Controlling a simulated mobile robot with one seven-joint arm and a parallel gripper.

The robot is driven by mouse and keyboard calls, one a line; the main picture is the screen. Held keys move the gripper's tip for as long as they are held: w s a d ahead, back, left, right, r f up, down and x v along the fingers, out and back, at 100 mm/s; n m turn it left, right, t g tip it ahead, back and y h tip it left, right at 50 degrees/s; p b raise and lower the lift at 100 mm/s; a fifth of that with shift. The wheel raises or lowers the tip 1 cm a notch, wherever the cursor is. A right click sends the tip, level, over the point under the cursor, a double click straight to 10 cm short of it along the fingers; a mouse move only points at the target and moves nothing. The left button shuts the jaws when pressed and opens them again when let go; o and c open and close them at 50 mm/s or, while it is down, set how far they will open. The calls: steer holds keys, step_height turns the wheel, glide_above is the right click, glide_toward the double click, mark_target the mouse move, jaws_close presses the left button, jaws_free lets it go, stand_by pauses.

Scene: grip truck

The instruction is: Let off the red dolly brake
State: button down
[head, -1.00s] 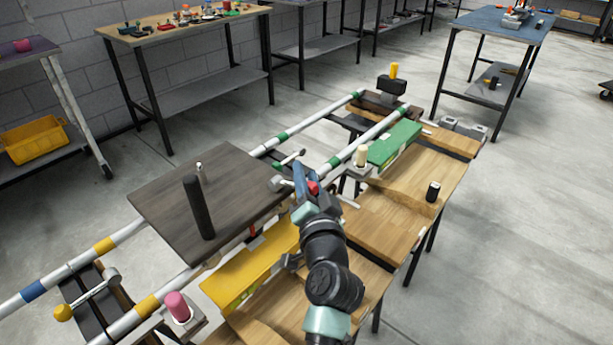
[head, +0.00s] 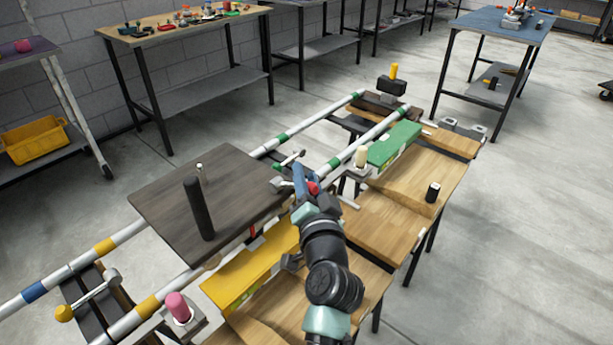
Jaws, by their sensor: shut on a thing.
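The dolly's dark flat deck (head: 160,205) sits on the white pipe rails, with a black upright post (head: 198,208) on it. My gripper (head: 307,182) is at the right corner of the deck, beside the near rail. It is shut on a small red knob (head: 314,188), which looks like the red brake handle. The gripper's body hides most of the handle. A metal lever with a pale tip (head: 290,159) stands just behind my gripper, at the deck's far right corner.
Near the arm are a yellow box (head: 250,268), a green box (head: 395,145), a cream knob (head: 361,157) and a pink knob (head: 177,306). Wooden benches (head: 385,225) lie along the right.

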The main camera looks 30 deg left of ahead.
steer(key=a+r+n+g+h+p, duration=0.1)
steer(key=h+p, duration=0.1)
steer(key=p, duration=0.5)
steer(key=a+r+n+g+h+p, duration=0.1)
steer(key=a+n+h+p, duration=0.1)
steer(key=p, duration=0.5)
steer(key=a+r+n+g+h+p, duration=0.1)
steer(key=n+g+h+p, duration=0.1)
steer(key=p, duration=0.5)
steer(key=shift+w+a+r+h, duration=0.3)
steer(key=shift+w+a+h, duration=0.05)
steer(key=shift+h, duration=0.45)
steer(key=shift+w+a+f+n+g+h, duration=0.15)
steer(key=shift+a+n+g+h, duration=0.25)
steer(key=shift+a+n+h, duration=0.55)
steer(key=shift+d+m+h, duration=0.2)
steer(key=shift+m+h, duration=0.05)
steer(key=c, duration=0.6)
jaws_free()
steer(key=v, duration=1.3)
steer(key=shift+p, duration=0.35)
